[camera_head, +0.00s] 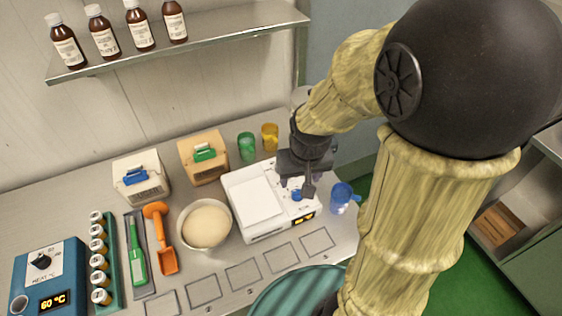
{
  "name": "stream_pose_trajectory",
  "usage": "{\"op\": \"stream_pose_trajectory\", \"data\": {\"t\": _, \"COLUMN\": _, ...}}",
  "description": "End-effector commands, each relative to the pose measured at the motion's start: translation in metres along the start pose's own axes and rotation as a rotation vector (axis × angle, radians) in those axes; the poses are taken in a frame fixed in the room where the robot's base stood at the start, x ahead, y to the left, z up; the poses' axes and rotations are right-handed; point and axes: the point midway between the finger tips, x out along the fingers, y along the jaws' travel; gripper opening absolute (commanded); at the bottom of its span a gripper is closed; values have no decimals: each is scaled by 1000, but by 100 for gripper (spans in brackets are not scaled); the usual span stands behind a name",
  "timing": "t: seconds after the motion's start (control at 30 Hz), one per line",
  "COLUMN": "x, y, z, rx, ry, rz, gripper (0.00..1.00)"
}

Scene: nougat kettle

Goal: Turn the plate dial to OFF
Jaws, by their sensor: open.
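The white hot plate (255,198) sits on the metal counter, with a square top and a small lit orange display (304,217) on its front edge. A blue plate dial (297,195) is on the right part of its top, partly covered by my gripper. My gripper (297,186) points down over the right side of the plate, with its fingers close to the dial. The gripper is open; whether the fingers touch the dial cannot be told. The dial's marks and pointer are too small or hidden to read.
A bowl of pale powder (206,225) stands left of the plate. A blue cup (341,196) is close on the right, with green (246,146) and yellow cups (270,136) behind. A blue heater box (48,280) reads 60 °C. A bottle shelf (200,38) hangs above.

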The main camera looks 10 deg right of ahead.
Motion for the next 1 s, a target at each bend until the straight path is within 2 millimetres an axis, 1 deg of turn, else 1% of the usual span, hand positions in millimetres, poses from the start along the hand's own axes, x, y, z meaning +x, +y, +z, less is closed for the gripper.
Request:
{"op": "stream_pose_trajectory", "data": {"t": 0.03, "x": 5, "y": -1, "z": -16, "rx": 6, "ry": -11, "rz": 1, "gripper": 60}}
{"op": "stream_pose_trajectory", "data": {"t": 0.3, "x": 20, "y": -9, "z": -104, "rx": 60, "ry": -96, "rz": 6, "gripper": 60}}
{"op": "stream_pose_trajectory", "data": {"t": 0.4, "x": 27, "y": -10, "z": -134, "rx": 87, "ry": -129, "rz": 10, "gripper": 60}}
{"op": "stream_pose_trajectory", "data": {"t": 0.53, "x": 35, "y": -8, "z": -167, "rx": 128, "ry": -167, "rz": 15, "gripper": 60}}
{"op": "stream_pose_trajectory", "data": {"t": 0.6, "x": 38, "y": -7, "z": -180, "rx": 147, "ry": -183, "rz": 16, "gripper": 60}}
{"op": "stream_pose_trajectory", "data": {"t": 0.7, "x": 39, "y": -5, "z": -192, "rx": 166, "ry": -197, "rz": 18, "gripper": 60}}
{"op": "stream_pose_trajectory", "data": {"t": 0.8, "x": 39, "y": -4, "z": -196, "rx": 173, "ry": -203, "rz": 19, "gripper": 60}}
{"op": "stream_pose_trajectory", "data": {"t": 1.0, "x": 39, "y": -4, "z": -196, "rx": 173, "ry": -203, "rz": 20, "gripper": 60}}
